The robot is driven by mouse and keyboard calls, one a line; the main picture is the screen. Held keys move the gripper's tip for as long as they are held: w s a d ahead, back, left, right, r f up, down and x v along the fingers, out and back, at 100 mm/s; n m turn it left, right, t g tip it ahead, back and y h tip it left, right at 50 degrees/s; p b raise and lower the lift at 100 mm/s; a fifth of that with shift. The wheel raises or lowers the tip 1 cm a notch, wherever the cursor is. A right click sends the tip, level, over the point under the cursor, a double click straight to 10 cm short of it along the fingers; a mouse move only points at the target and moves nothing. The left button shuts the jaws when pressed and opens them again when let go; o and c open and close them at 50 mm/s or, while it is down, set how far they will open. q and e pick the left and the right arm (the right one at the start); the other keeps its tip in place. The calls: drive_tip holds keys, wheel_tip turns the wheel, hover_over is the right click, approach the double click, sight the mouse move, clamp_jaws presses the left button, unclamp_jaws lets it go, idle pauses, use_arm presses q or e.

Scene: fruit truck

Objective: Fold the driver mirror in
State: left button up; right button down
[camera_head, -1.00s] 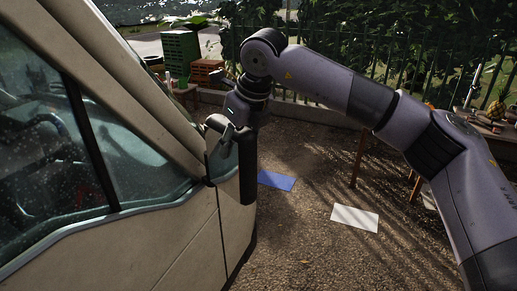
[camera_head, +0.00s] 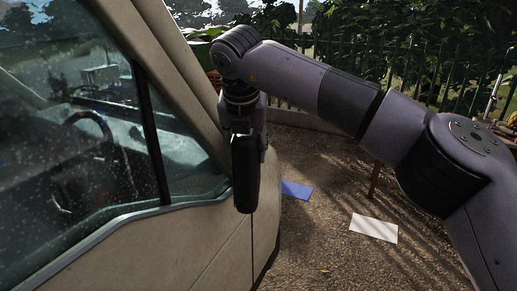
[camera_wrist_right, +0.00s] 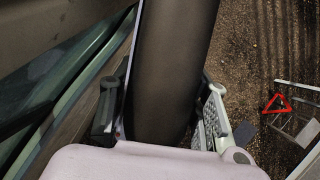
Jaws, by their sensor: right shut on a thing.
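The driver mirror (camera_head: 245,175) is a tall dark housing at the front corner of the beige truck's door (camera_head: 190,245), beside the side window. In the right wrist view the mirror housing (camera_wrist_right: 172,65) stands between the two fingers of my right gripper (camera_wrist_right: 158,112), one on each side. My right gripper (camera_head: 247,128) comes down from above and is shut on the upper part of the mirror. The mirror's bracket is mostly hidden behind the housing in the head view. My left gripper is in no view.
The side window (camera_head: 60,150) and windscreen pillar are close to the left of my right gripper. A blue sheet (camera_head: 296,190) and a white sheet (camera_head: 374,228) lie on the gravel. A red triangle (camera_wrist_right: 277,103) shows in the right wrist view. A fence (camera_head: 440,80) runs behind.

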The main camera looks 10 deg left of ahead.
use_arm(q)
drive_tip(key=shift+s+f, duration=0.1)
use_arm(e)
drive_tip(key=shift+a+m, duration=0.4)
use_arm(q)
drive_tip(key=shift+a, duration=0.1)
use_arm(e)
drive_tip(key=shift+r, duration=0.1)
drive_tip(key=c, duration=1.3)
unclamp_jaws()
drive_tip(key=o, duration=0.4)
drive_tip(key=shift+a, duration=0.1)
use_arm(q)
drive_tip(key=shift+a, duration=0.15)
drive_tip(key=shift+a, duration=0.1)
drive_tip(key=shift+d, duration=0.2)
use_arm(e)
drive_tip(key=v, duration=1.1)
drive_tip(key=shift+s+a+r, duration=0.1)
drive_tip(key=shift+s+r, duration=0.1)
drive_tip(key=shift+r, duration=0.15)
